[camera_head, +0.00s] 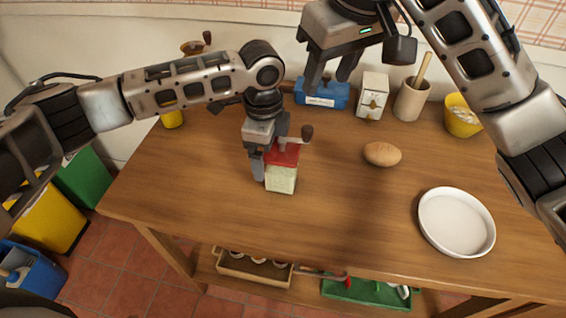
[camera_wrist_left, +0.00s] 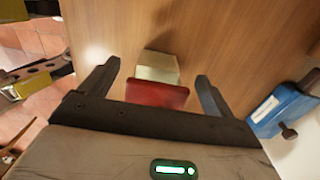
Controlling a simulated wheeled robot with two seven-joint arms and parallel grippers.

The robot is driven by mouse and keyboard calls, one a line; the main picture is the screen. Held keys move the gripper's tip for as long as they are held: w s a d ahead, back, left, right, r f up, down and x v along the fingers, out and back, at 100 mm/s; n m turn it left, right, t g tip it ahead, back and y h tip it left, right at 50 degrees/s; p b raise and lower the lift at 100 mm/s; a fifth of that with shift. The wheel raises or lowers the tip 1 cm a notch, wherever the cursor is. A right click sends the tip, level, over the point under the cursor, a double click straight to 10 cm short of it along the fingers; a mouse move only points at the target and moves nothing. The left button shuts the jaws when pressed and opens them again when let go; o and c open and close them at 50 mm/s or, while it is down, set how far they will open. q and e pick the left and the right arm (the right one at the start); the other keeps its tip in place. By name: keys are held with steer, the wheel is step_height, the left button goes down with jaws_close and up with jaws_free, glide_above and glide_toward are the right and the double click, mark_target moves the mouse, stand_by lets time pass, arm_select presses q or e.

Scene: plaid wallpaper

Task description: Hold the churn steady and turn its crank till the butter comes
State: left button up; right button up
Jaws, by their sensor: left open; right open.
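The churn (camera_head: 281,180) stands upright on the wooden table, a pale box-like body under a red lid (camera_head: 284,154). Its crank ends in a dark knob (camera_head: 307,132), above and right of the lid. My left gripper (camera_head: 272,156) is open above the churn. In the left wrist view, the fingers of my left gripper (camera_wrist_left: 158,85) stand apart on either side of the red lid (camera_wrist_left: 157,93), with gaps. The pale body (camera_wrist_left: 158,67) shows beyond it. My right gripper (camera_head: 331,80) is open and empty, raised over the back of the table, behind and right of the crank.
At the back stand a blue box (camera_head: 322,96), a pale box (camera_head: 371,95), a crock (camera_head: 411,100) and a yellow bowl (camera_head: 462,118). A brown oval object (camera_head: 382,154) and a white dish (camera_head: 456,222) lie to the right. The table's front middle is clear.

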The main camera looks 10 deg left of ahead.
arm_select(q)
steer(key=shift+r, duration=0.1)
step_height(320, 180, up, 12)
stand_by(0.4)
